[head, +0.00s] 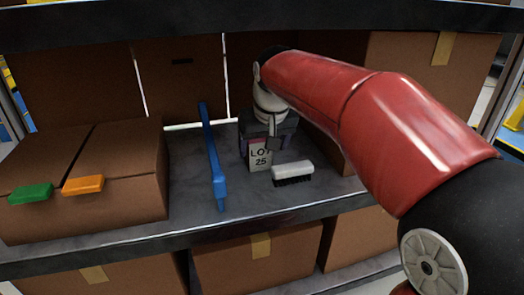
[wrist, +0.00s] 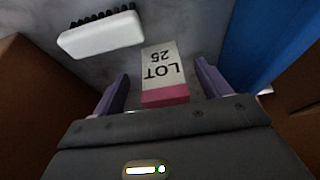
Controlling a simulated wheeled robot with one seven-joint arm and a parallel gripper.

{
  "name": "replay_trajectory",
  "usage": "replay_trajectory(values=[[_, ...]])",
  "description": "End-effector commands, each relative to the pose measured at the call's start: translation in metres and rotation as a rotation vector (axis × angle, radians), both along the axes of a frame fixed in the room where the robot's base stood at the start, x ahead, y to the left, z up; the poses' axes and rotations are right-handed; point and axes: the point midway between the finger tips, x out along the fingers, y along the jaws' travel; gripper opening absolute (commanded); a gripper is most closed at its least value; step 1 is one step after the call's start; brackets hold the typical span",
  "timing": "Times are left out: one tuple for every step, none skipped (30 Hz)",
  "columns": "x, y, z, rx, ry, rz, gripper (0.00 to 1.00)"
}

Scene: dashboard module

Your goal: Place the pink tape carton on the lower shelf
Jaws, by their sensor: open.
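The pink tape carton is the small white box marked LOT 25 (head: 260,154), with a pink band showing in the wrist view (wrist: 165,96). It stands on the middle shelf (head: 235,190), behind the brush. In the wrist view my gripper (wrist: 161,88) is open, with a purple finger on each side of the carton and gaps showing between. The lower shelf (head: 345,279) is below, partly hidden by brown boxes.
A white brush with black bristles (head: 292,172) lies close in front of the carton. A brown box with green and orange clips (head: 80,190) fills the left. Brown boxes (head: 255,250) stand on the lower shelf, with a narrow gap.

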Motion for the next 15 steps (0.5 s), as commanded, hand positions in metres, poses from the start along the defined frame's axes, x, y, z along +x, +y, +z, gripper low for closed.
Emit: replay_trajectory(values=[[-0.002,-0.001,0.009,0.001,-0.002,0.000,0.76],[-0.004,-0.001,0.012,0.001,-0.002,0.000,0.76],[-0.005,-0.002,0.016,0.000,-0.001,0.000,0.76],[-0.006,-0.002,0.018,0.001,-0.002,0.000,0.76],[-0.007,-0.002,0.020,0.001,-0.002,0.000,0.76],[-0.008,-0.002,0.021,0.000,-0.001,0.000,0.76],[-0.008,-0.002,0.022,0.000,-0.001,0.000,0.76],[-0.009,-0.003,0.022,0.000,-0.001,0.000,0.76],[-0.009,-0.003,0.022,0.000,0.000,0.000,0.76],[-0.010,-0.003,0.022,0.000,0.000,-0.001,0.76],[-0.011,-0.005,0.022,0.000,-0.001,-0.003,0.76],[-0.015,-0.009,0.022,0.000,-0.002,-0.008,0.76],[-0.019,-0.013,0.023,0.001,-0.006,-0.014,0.76],[-0.026,-0.019,0.022,0.000,-0.008,-0.021,0.76],[-0.037,-0.029,0.022,0.001,-0.013,-0.035,0.76]])
